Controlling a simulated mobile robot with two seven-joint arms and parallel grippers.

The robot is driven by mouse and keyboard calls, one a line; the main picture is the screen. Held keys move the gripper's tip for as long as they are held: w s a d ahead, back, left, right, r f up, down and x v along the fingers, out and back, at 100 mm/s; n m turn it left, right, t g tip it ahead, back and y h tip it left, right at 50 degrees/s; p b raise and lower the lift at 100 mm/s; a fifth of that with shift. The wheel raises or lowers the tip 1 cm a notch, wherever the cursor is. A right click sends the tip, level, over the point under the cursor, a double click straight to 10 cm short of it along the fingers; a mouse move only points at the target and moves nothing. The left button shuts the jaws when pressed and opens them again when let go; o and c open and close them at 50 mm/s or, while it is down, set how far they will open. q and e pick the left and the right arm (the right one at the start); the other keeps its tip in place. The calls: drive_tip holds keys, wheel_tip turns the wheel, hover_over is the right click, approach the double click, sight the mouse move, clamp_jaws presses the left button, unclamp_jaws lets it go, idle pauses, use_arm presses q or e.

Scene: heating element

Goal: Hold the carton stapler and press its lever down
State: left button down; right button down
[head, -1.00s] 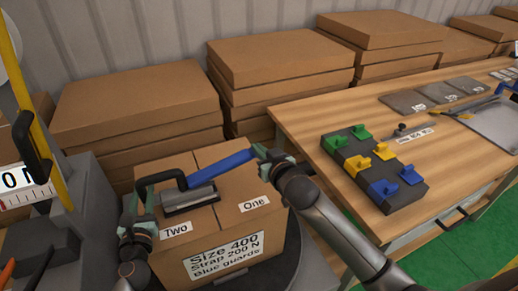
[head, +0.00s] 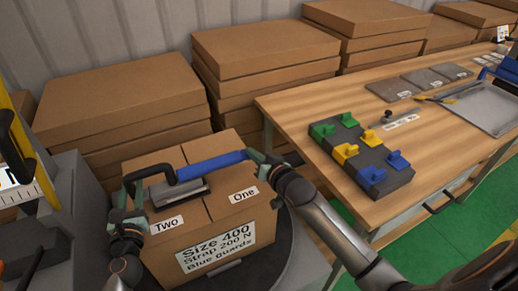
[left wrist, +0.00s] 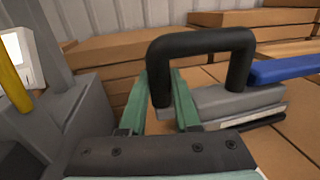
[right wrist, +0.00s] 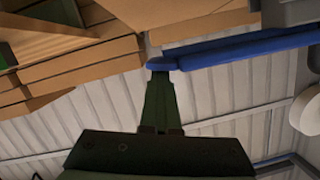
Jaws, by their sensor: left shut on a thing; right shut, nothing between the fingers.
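The carton stapler (head: 178,192) sits on top of the closed carton (head: 208,216), grey-bodied, with a black loop handle (head: 147,174) and a blue lever (head: 212,166) that slants up slightly to the right. My left gripper (head: 130,190) is shut on the black handle; in the left wrist view its fingers (left wrist: 162,95) stand either side of one leg of the handle (left wrist: 205,42). My right gripper (head: 254,157) is shut and empty at the free end of the lever. In the right wrist view its closed fingertips (right wrist: 160,70) meet the lever's end (right wrist: 190,58); exact contact is hard to tell.
A wooden bench (head: 290,110) on the right carries a dark block (head: 365,158) with green, yellow and blue guards, and a metal tray (head: 485,108). Stacked flat cartons (head: 130,90) line the back. A grey machine (head: 70,190) stands at the left.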

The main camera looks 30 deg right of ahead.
use_arm(q)
drive_tip(key=shift+f, duration=0.1)
use_arm(e)
drive_tip(key=s+d+r, duration=0.1)
drive_tip(key=s+r, duration=0.4)
drive_tip(key=s, duration=0.4)
drive_tip(key=shift+s+d+r, duration=0.25)
drive_tip(key=shift+s+d, duration=0.1)
use_arm(q)
drive_tip(key=c, duration=0.5)
unclamp_jaws()
drive_tip(key=shift+c, duration=0.2)
drive_tip(key=shift+s, duration=0.1)
